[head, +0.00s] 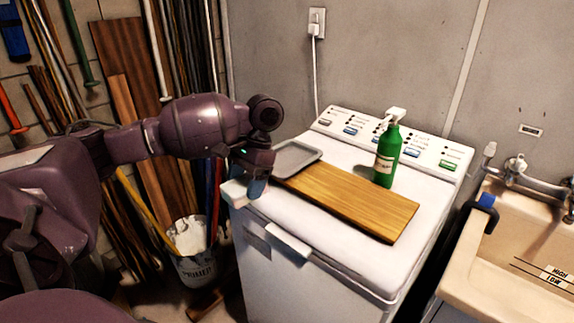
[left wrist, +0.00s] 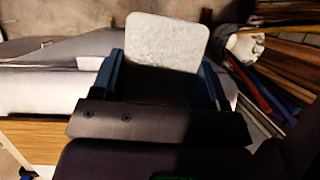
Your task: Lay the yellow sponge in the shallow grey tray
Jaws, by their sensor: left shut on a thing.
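My left gripper (head: 256,186) is at the washer's front left edge, shut on a pale, rounded, sponge-like block (head: 234,193). The block looks whitish grey rather than yellow. In the left wrist view the block (left wrist: 166,42) stands out beyond the blue fingers (left wrist: 166,80), and its lower part is hidden. No yellow sponge shows elsewhere. The shallow grey tray (head: 300,152) lies on the washer top, behind and to the right of the gripper, which hides part of its near left side. The visible part of the tray is empty. My right gripper is not in view.
A wooden board (head: 360,202) lies on the washer (head: 290,218) beside the tray. A green pump bottle (head: 387,158) stands upright behind the board. A utility sink (head: 480,250) is at the right. A white bucket (head: 196,265) and leaning boards are at the left.

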